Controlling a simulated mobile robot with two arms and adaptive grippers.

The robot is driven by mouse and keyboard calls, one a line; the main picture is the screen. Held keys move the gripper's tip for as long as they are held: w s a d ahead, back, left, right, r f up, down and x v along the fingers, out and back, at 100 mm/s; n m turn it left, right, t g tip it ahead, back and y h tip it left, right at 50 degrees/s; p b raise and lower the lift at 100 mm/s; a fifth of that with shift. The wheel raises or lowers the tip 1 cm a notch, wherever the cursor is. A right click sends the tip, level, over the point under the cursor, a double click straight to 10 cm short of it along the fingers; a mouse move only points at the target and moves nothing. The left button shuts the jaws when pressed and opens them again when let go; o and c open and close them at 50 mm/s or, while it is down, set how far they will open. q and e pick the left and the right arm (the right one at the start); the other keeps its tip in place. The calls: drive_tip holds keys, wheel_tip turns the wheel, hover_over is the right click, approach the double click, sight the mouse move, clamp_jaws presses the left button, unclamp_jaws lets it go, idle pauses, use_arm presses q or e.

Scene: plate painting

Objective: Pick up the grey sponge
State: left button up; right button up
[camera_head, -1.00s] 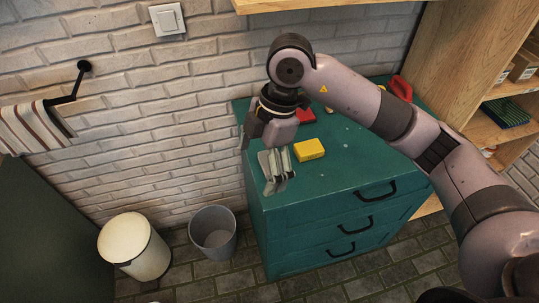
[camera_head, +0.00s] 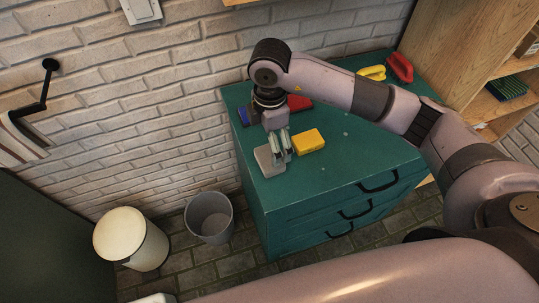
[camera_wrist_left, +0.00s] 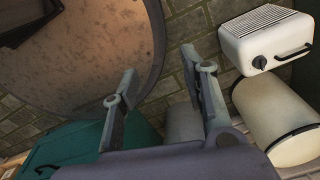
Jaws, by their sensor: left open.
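The grey sponge (camera_head: 268,162) lies near the left front corner of the teal cabinet top in the head view. My right gripper (camera_head: 281,149) points down right at it, with its fingers over the sponge's right part. The fingers look close together and partly cover the sponge; I cannot tell whether they grip it. My left gripper (camera_wrist_left: 165,88) is open and empty in the left wrist view, over the floor. It does not show clearly in the head view.
The teal cabinet top (camera_head: 350,155) also holds a yellow block (camera_head: 308,141), a red item (camera_head: 299,103), a blue item (camera_head: 243,117), and yellow and red pieces at the back right. A cream bin (camera_head: 130,240) and grey bin (camera_head: 210,218) stand left of the cabinet. A white appliance (camera_wrist_left: 265,40) shows in the wrist view.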

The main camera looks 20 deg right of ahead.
sight(270, 157)
wheel_tip(270, 157, down, 3)
drive_tip(key=shift+f+p, duration=0.1)
drive_tip(key=shift+p, duration=0.4)
wheel_tip(270, 157, down, 4)
drive_tip(key=shift+r+p, duration=0.15)
drive_tip(key=shift+p, duration=0.7)
drive_tip(key=shift+s+f, duration=0.1)
drive_tip(key=shift+f, duration=0.45)
use_arm(q)
drive_tip(key=shift+w+d+r, duration=0.1)
drive_tip(key=shift+w+r, duration=0.5)
drive_tip(key=shift+r, duration=0.2)
drive_tip(key=shift+w+r, duration=0.6)
drive_tip(key=shift+r, duration=0.2)
use_arm(e)
drive_tip(key=c, duration=1)
drive_tip(key=shift+c, duration=0.2)
drive_tip(key=shift+r, duration=0.1)
use_arm(q)
drive_tip(key=shift+f+b, duration=1.75)
use_arm(e)
wheel_tip(270, 157, up, 20)
